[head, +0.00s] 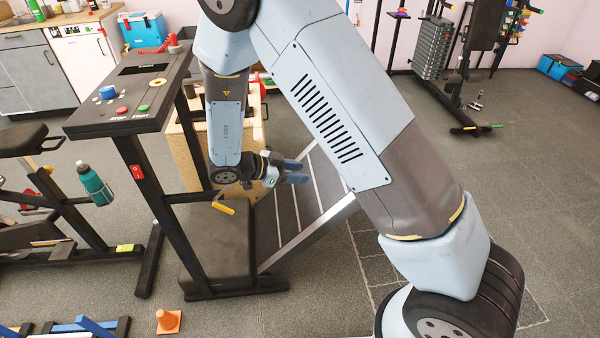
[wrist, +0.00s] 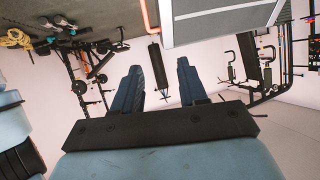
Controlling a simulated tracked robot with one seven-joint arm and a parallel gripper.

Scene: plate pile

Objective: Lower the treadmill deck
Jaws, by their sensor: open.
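The treadmill has a dark console (head: 118,105) on black uprights and a dark motor cover (head: 215,245) near the floor. Its deck (head: 325,185), with pale stripes and a silver side rail, slopes up from behind the cover; its upper part is hidden behind my arm. A yellow lever (head: 224,208) shows above the cover. My gripper (head: 296,172) is just left of the deck's visible part, over it in the picture; I cannot tell if they touch. In the wrist view its two dark fingers (wrist: 160,72) are apart with nothing between them. A grey panel (wrist: 225,22), possibly the deck, fills the top there.
An exercise bike (head: 50,190) with a teal bottle (head: 95,184) stands left of the treadmill. A wooden box (head: 190,150) is behind it. An orange cone (head: 168,321) stands in front. A weight machine (head: 435,50) is at the back. The floor (head: 545,210) at right is mostly clear.

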